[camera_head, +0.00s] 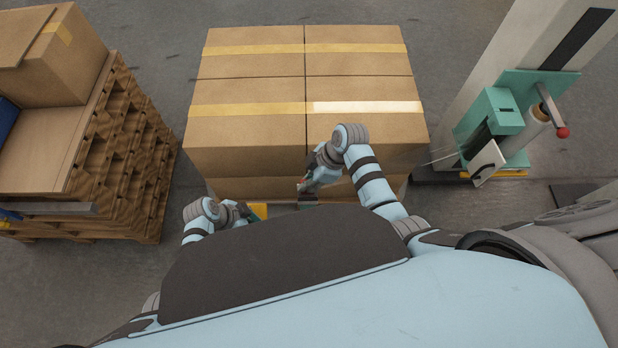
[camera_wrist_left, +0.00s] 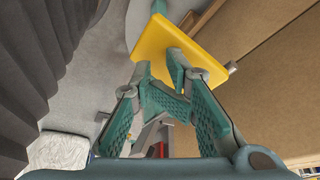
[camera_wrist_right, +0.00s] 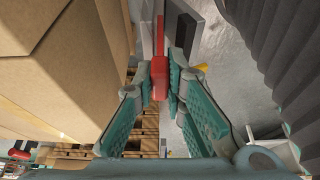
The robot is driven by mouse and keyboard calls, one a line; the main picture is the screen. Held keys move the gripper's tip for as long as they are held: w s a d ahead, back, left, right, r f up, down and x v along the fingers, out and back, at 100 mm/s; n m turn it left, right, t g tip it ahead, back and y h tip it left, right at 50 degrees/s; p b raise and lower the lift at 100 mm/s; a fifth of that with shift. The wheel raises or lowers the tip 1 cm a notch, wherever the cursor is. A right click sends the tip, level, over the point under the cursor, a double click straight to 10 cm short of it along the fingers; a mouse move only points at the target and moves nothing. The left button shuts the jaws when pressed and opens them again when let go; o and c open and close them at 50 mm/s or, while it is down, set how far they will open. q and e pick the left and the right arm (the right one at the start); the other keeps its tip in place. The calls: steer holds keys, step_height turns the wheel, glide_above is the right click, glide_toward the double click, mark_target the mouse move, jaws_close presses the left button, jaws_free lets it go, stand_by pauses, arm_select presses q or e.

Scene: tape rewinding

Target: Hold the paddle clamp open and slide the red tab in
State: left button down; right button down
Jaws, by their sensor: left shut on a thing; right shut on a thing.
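The yellow paddle (camera_head: 258,211) of the clamp shows low in front of the boxes in the head view. It is a large flat plate in the left wrist view (camera_wrist_left: 172,48). My left gripper (camera_head: 243,209) is shut on the paddle, its fingertips at the plate's near edge. The red tab (camera_wrist_right: 159,78) is a small upright block in the right wrist view. My right gripper (camera_head: 304,186) is shut on the tab, to the right of my left gripper. Grey metal bars (camera_wrist_right: 147,30) show just beyond the tab. I cannot tell whether the tab touches the clamp.
Stacked cardboard boxes (camera_head: 250,128) with yellow tape stand close in front of both arms. A wooden pallet stack (camera_head: 128,150) stands at the left. A teal device (camera_head: 503,110) is fixed on a post at the right. Grey floor (camera_head: 150,40) is clear between the stacks.

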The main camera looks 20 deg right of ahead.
steer(key=shift+f, duration=0.55)
steer(key=shift+f, duration=0.45)
stand_by(0.4)
steer(key=c, duration=1.6)
jaws_free()
steer(key=shift+o, duration=0.2)
steer(key=o, duration=0.4)
steer(key=shift+r, duration=4.05)
